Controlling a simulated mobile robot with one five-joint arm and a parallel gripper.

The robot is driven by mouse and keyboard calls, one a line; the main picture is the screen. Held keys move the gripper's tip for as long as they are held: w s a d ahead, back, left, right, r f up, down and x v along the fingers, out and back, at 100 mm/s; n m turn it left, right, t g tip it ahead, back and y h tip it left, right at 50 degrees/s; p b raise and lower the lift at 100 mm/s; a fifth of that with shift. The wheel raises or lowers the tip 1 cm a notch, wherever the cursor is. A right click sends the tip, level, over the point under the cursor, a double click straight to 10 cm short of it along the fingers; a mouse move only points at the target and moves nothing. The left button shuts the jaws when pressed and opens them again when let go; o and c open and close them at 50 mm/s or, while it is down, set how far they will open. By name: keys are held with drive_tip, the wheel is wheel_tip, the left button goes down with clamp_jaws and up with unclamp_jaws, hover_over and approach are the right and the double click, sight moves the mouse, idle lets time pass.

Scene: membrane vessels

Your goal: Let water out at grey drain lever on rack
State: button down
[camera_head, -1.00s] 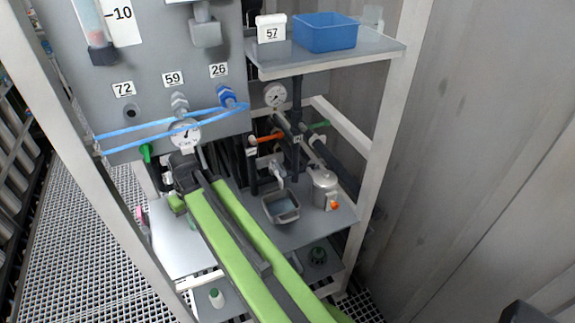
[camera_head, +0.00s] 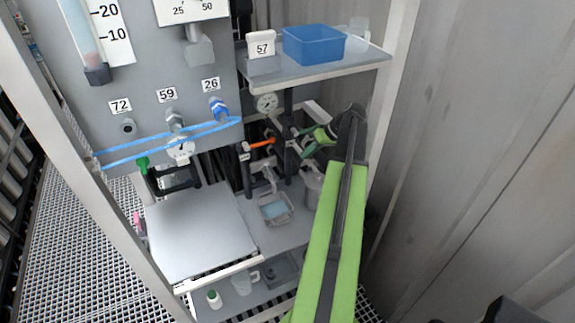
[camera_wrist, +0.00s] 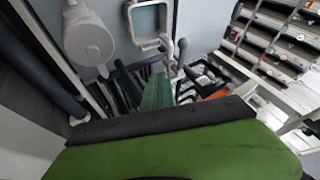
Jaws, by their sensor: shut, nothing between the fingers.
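The grey drain lever (camera_head: 268,178) sits low on the rack's pipework, above a small grey tray (camera_head: 275,208) holding some bluish water. In the wrist view the tray (camera_wrist: 150,20) is at the top, with the grey tap and lever (camera_wrist: 180,57) just below and right of it. My gripper (camera_head: 322,137) is shut and empty, up and to the right of the lever, beside the dark green handle (camera_head: 309,150). It appears apart from the grey lever. Whether it touches the green handle I cannot tell. My green part fills the bottom of the wrist view.
An orange handle (camera_head: 262,143) stands just left of the green one. A grey pot (camera_head: 312,187) is partly hidden behind my arm. A shelf with a blue bin (camera_head: 313,44) overhangs the pipework. The silver plate (camera_head: 200,235) at left is clear.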

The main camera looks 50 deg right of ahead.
sight(272, 172)
drive_tip(key=w+a+f+b, duration=0.6)
drive_tip(key=f+b, duration=0.1)
drive_tip(key=shift+w+a+f, duration=0.35)
drive_tip(key=shift+f, duration=0.05)
drive_tip(key=shift+s, duration=0.1)
